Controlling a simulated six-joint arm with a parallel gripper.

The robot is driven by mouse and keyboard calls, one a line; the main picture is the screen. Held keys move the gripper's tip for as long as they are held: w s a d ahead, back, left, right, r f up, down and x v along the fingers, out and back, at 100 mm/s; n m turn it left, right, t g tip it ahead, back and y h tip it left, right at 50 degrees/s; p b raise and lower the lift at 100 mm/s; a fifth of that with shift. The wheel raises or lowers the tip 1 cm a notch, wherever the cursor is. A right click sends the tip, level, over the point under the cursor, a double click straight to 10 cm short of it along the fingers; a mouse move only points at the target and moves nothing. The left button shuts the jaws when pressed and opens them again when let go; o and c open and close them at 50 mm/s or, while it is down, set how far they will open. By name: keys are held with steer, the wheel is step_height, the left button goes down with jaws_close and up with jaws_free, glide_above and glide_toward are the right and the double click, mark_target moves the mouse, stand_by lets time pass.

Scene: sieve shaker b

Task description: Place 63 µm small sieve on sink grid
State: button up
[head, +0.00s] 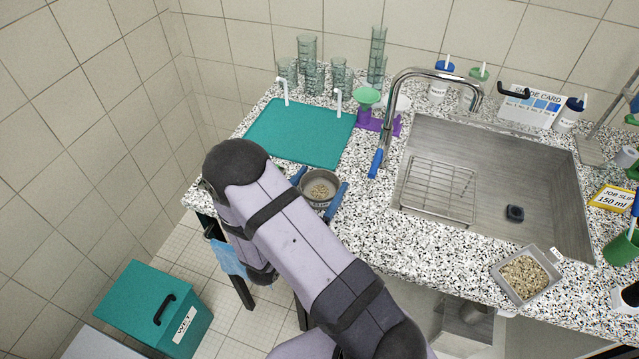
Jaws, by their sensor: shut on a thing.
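A small round metal sieve (319,185) with some pale grains in it is at the front left of the speckled counter. My gripper (319,188) is shut on it, with blue fingers on its left and right sides. My arm covers the area just in front of it, and I cannot tell whether the sieve touches the counter. No mesh size is readable on it. The wire sink grid (438,188) lies at the left side of the metal sink, to the right of the sieve, and it is empty.
A tall tap (432,75) with a blue-tipped hose arches over the sink's left edge (405,150). A purple stand with a green funnel (368,97), a teal mat (300,130) and glass beakers (306,50) stand behind. A tray of grains (526,275) sits at the front right.

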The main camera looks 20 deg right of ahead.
steer(key=shift+f, duration=0.15)
steer(key=o, duration=1.1)
steer(key=shift+a, duration=0.15)
steer(key=b+v, duration=0.3)
steer(key=v, duration=0.9)
steer(key=shift+b, duration=0.4)
